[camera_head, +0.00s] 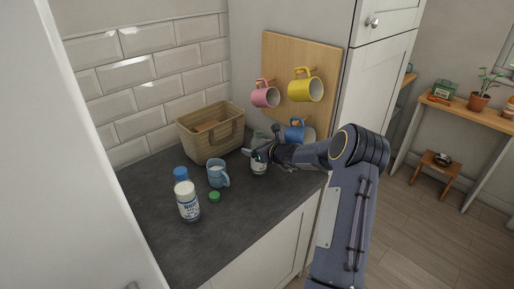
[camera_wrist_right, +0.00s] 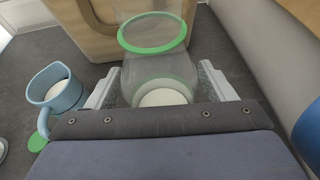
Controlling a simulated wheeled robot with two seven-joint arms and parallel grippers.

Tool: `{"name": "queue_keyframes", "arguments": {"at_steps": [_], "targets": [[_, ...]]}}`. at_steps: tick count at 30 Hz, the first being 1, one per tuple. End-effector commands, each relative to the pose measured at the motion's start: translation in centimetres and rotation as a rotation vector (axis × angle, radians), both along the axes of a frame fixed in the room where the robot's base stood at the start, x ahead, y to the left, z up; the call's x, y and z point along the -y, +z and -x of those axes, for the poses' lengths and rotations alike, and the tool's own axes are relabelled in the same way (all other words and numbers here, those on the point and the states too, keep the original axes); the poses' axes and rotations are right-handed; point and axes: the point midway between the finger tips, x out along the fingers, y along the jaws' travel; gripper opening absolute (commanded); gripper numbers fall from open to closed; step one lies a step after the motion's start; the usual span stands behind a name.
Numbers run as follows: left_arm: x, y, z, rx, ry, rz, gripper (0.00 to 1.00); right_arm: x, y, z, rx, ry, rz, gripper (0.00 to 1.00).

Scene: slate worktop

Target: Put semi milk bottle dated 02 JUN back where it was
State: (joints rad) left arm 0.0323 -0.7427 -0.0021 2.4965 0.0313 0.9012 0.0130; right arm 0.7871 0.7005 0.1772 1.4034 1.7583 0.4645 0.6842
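A clear milk bottle with a green rim (camera_head: 259,168) is near the back right of the worktop, below the hanging mugs. It looks upright. My right gripper (camera_head: 262,153) is at its middle and hides part of it. In the right wrist view, the bottle (camera_wrist_right: 152,48) stands between the two fingers (camera_wrist_right: 160,82), which meet its sides. The rim looks uncapped, with white milk inside. I cannot read a date, nor tell whether its base touches the worktop. A green cap (camera_head: 214,197) lies on the worktop. My left gripper is out of view.
A light-blue mug with milk (camera_head: 215,175) stands left of the bottle. A blue-topped whole milk bottle (camera_head: 188,203) is at the front left. A wicker basket (camera_head: 229,143) is behind.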

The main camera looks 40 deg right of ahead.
Motion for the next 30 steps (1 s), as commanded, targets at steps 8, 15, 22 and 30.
{"name": "queue_keyframes", "arguments": {"at_steps": [8, 15, 22, 30], "targets": [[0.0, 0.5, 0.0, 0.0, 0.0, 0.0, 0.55, 0.0, 0.4, 0.0, 0.0, 0.0, 0.0, 0.76], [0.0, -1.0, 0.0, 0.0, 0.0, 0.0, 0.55, 0.2, 1.4, 3.6, 0.0, -0.004, 0.003, 0.76], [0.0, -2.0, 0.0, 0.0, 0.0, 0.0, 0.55, 0.1, 3.2, 8.2, 0.001, -0.003, 0.003, 0.76], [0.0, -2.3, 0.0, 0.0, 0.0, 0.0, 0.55, 0.1, 4.3, 11.1, 0.0, -0.001, 0.001, 0.76]]}}
